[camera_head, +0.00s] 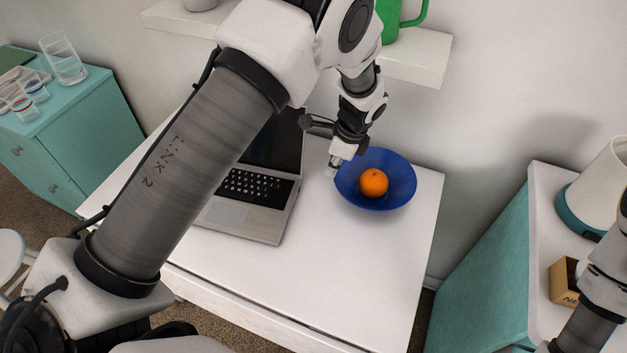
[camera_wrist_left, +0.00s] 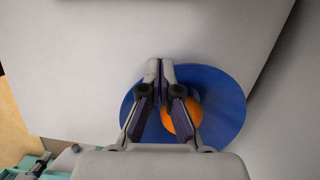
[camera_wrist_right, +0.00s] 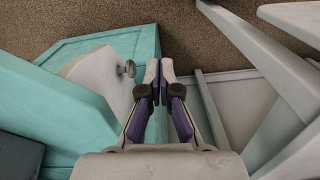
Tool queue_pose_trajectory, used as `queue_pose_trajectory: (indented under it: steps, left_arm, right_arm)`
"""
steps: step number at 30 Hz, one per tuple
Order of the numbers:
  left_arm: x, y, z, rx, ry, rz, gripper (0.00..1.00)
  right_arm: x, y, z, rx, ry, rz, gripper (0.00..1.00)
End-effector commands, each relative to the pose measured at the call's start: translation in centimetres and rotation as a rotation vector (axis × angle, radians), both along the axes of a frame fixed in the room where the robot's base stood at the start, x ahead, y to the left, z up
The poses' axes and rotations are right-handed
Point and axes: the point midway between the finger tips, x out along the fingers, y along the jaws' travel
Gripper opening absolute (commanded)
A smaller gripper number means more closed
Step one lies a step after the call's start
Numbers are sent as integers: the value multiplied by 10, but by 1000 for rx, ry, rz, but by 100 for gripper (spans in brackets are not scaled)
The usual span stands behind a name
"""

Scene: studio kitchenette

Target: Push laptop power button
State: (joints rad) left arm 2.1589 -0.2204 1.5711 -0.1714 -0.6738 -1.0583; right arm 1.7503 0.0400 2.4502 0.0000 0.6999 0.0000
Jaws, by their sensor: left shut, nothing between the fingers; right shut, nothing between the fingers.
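The open laptop (camera_head: 241,219) lies on the white table, its dark screen and part of its keyboard hidden behind my left arm. I cannot make out the power button. My left gripper (camera_head: 333,170) is shut and empty, just right of the laptop and beside the left rim of a blue bowl (camera_head: 398,190). In the left wrist view its fingertips (camera_wrist_left: 161,62) are together, seen over the bowl and the white table. My right gripper (camera_wrist_right: 159,64) is shut and empty, in view only in the right wrist view, above the floor near teal furniture.
An orange (camera_head: 374,183) sits in the bowl. The front of the white table (camera_head: 330,279) is clear. A shelf (camera_head: 418,58) with a green pitcher (camera_head: 390,20) hangs behind. A teal cabinet with glasses (camera_head: 62,58) stands left; a counter with a small box (camera_head: 563,280) stands right.

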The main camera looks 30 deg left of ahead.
Motion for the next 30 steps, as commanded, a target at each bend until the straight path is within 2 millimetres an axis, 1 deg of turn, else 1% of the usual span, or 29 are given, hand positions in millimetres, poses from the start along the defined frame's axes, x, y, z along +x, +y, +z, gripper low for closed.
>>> queue_pose_trajectory:
  steps: [5,15,18,21,25,30]
  left_arm:
    - [-2,6,-22,-1,4,1,0]
    - [-6,23,-94,-1,5,1,0]
    - [-9,42,-92,-2,1,4,0]
    - [-12,55,-93,0,2,3,0]
    - [-13,62,-94,-1,1,0,0]
    - [-13,63,-95,0,1,0,0]
  right_arm:
    - [0,0,3,0,0,0,0]
    - [0,0,10,0,0,0,0]
    - [0,0,18,0,0,0,0]
    - [0,0,21,0,0,0,0]
    - [0,0,22,0,0,0,0]
    - [0,0,22,0,0,0,0]
